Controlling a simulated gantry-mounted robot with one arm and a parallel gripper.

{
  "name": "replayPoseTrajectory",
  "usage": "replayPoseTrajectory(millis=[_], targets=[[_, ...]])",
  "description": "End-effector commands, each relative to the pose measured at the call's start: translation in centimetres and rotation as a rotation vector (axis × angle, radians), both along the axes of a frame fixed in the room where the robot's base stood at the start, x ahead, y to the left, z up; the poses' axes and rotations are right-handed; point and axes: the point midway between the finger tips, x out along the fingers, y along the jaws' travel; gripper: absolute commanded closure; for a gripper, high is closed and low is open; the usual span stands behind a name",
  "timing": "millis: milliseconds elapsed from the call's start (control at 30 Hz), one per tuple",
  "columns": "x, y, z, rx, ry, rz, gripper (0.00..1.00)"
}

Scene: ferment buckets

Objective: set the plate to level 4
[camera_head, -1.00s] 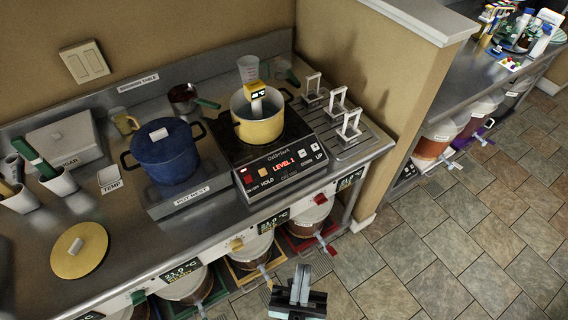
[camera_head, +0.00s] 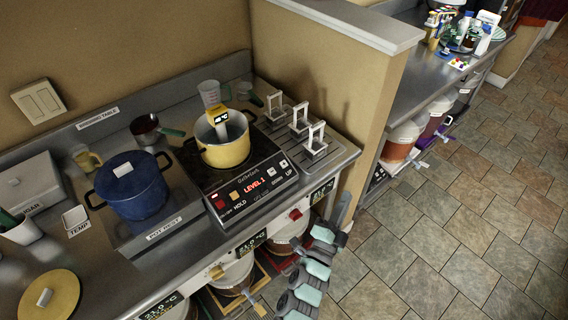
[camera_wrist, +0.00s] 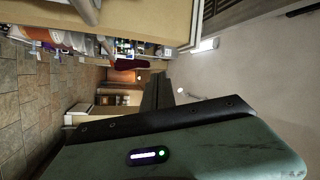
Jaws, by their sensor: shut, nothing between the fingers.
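The hot plate (camera_head: 232,172) has a black glass top and a front control panel on the steel counter. Its red display (camera_head: 262,184) reads LEVEL 1. The panel has a red button (camera_head: 219,204), an orange button (camera_head: 233,196) marked HOLD, and two pale buttons at the right, the outer one (camera_head: 283,163) beside the word UP. A yellow pot (camera_head: 224,152) with a yellow thermometer clipped in it stands on the plate. My gripper (camera_wrist: 158,92) shows in the wrist view as dark fingers, shut and empty, facing the room. My arm is below the counter's front edge, apart from the panel.
Buckets (camera_head: 235,272) sit under the counter. The tiled floor (camera_head: 440,230) at right is open.

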Motion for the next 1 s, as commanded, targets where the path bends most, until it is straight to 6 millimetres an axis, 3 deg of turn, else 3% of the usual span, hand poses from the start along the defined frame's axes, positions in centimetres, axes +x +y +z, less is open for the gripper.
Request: replayPoseTrajectory(millis=[133,300,500,633,800,1000], targets=[[4.6,-0.9,-2.1,0.296,0.058,0.106,1.00],[9.1,0.6,-3.2,0.631,0.121,0.255,1.00],[12.8,4.1,-1.6,0.992,0.203,0.449,1.00],[13.8,6.9,0.8,1.185,0.278,0.576,1.00],[13.6,10.0,3.5,1.354,0.377,0.696,1.00],[13.0,11.8,5.2,1.437,0.448,0.760,1.00]])
